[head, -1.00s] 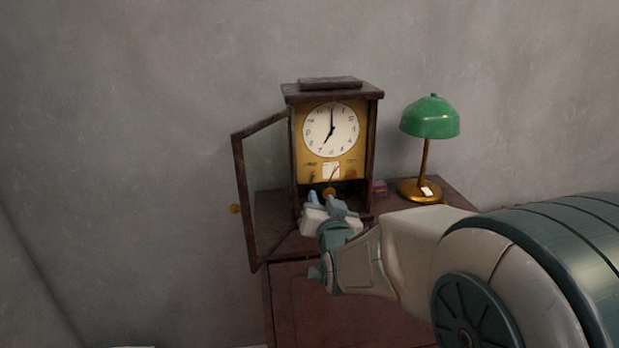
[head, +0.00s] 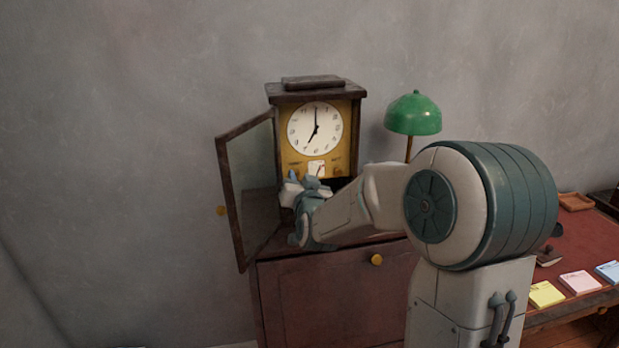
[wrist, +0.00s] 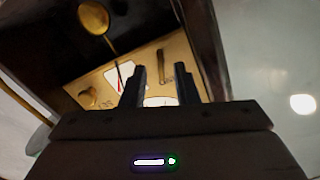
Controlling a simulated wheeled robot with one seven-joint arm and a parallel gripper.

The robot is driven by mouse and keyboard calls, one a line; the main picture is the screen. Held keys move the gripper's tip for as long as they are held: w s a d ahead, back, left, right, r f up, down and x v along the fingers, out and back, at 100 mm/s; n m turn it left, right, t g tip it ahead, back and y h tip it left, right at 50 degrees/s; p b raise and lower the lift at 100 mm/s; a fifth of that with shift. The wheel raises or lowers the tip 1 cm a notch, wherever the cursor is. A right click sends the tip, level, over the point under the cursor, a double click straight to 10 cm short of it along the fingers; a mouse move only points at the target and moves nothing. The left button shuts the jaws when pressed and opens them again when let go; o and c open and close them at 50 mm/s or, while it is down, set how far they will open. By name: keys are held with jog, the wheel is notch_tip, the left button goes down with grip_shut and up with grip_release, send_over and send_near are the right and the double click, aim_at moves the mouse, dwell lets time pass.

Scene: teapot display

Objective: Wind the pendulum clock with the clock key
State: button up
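The pendulum clock (head: 271,130) stands on the cabinet with its glazed door (head: 229,190) swung open to the left; its dial shows about seven. In the wrist view its brass plate (wrist: 120,82) carries a rounded brass piece (wrist: 88,97) on the left and a slim upright brass piece (wrist: 164,62) on the right. I cannot tell which of these is the clock key. The pendulum bob (wrist: 93,17) hangs at the top left of that view. My gripper (head: 302,180) is at the clock's lower front. Its fingers (wrist: 159,75) are apart, with the slim piece showing between their tips.
A green lamp (head: 414,114) stands right of the clock, partly behind my arm. The cabinet (head: 310,295) has a brass knob (head: 376,260). A red-topped desk (head: 590,235) with coloured note pads (head: 580,284) is at the right. The open door is close left of my gripper.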

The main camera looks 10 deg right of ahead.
jog(key=shift+c, duration=0.4)
grip_shut()
jog(key=shift+f, duration=0.1)
jog(key=shift+d+f+m+b, duration=0.1)
jog(key=shift+d+m+b, duration=0.1)
jog(key=shift+m+b, duration=4.25)
jog(key=shift+d+f+m+b, duration=0.15)
jog(key=shift+m+b, duration=3.3)
jog(key=shift+m, duration=2)
jog(key=shift+r, duration=0.15)
jog(key=shift+d, duration=0.1)
